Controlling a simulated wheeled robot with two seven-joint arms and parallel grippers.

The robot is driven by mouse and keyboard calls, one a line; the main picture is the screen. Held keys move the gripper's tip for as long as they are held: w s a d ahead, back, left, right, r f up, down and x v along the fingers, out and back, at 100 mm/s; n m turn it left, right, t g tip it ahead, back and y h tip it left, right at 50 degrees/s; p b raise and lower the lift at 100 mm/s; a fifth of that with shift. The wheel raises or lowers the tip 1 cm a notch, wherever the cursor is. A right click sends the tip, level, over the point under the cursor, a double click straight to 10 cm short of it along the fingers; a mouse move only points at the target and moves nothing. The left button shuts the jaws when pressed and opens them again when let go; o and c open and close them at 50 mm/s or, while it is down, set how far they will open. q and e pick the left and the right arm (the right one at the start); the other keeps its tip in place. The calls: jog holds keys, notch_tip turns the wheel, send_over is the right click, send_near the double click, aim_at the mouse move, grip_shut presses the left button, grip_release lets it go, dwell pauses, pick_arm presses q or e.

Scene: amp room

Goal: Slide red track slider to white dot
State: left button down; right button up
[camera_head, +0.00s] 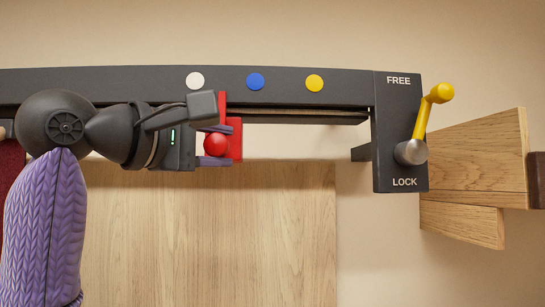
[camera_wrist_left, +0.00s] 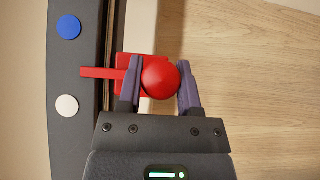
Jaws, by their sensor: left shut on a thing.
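The red track slider (camera_head: 234,147) sits on the dark track (camera_head: 140,82), with its round red knob facing me. Its red pointer (camera_wrist_left: 98,73) lies between the white dot (camera_wrist_left: 67,106) and the blue dot (camera_wrist_left: 69,27). In the head view the pointer stands a little right of the white dot (camera_head: 195,80) and left of the blue dot (camera_head: 256,81). My left gripper (camera_wrist_left: 161,88) is shut on the knob, one purple finger on each side; in the head view it reaches in from the left (camera_head: 217,144). My right gripper is not in view.
A yellow dot (camera_head: 314,83) is farther right on the track. A yellow lever (camera_head: 430,110) at the right end block points up toward FREE, away from LOCK. A wooden panel (camera_head: 270,230) hangs below the track. Wooden boards (camera_head: 475,160) are at the far right.

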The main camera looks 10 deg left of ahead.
pick_arm(q)
jog(key=shift+s+a+f, duration=0.1)
jog(key=shift+s+a, duration=0.2)
jog(key=shift+a, duration=0.65)
jog(key=shift+s+a+f, duration=0.1)
jog(key=shift+s+a, duration=0.2)
jog(key=shift+a, duration=0.7)
jog(key=shift+c, duration=1.4)
grip_release()
jog(key=shift+r, duration=0.15)
jog(key=b+v, duration=0.3)
jog(key=v, duration=0.7)
